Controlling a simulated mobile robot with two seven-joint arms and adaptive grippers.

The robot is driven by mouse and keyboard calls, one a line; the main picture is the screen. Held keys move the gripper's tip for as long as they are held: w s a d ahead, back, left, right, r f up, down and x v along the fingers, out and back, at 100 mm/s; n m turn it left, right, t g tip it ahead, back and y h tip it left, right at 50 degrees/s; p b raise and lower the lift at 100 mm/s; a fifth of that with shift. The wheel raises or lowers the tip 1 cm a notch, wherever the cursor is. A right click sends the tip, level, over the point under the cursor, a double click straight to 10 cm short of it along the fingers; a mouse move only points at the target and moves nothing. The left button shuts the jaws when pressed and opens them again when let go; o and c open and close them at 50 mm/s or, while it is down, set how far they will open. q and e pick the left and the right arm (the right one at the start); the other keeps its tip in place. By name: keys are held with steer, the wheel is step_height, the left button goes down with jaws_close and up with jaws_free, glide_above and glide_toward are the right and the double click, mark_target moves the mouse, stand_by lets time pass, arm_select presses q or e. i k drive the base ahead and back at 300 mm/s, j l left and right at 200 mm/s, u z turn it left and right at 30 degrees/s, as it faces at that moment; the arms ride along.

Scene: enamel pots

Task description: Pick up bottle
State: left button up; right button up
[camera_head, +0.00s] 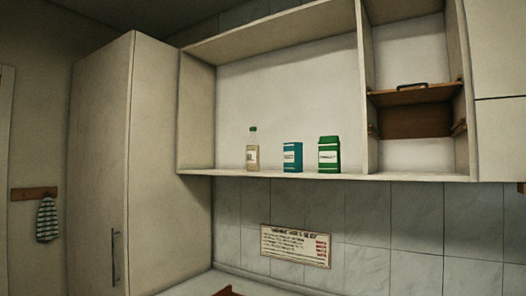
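A bottle (252,152) with a green cap and a pale label stands upright on the open wall shelf (225,173). Its lower part looks tan and its neck looks clear. It is the leftmost of the three items on the shelf, with a gap between it and the blue box. Neither of my grippers shows in the head view, so their state and position cannot be seen.
A blue box (292,157) and a green carton (329,154) stand right of the bottle. A tall cabinet (150,160) is at left. A divider and brown wooden shelf (415,95) are at right. A sign (295,246) hangs below, above a counter (195,287).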

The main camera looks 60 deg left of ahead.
mark_target(252, 146)
steer(key=u, duration=0.5)
steer(key=k+j+u, duration=0.1)
steer(key=u, duration=0.85)
steer(key=j+u, duration=0.15)
steer(key=u, duration=0.35)
steer(key=i+j, duration=0.15)
steer(key=j, duration=0.15)
steer(key=i+j, duration=0.15)
steer(key=j, duration=0.2)
steer(key=l+z, duration=0.05)
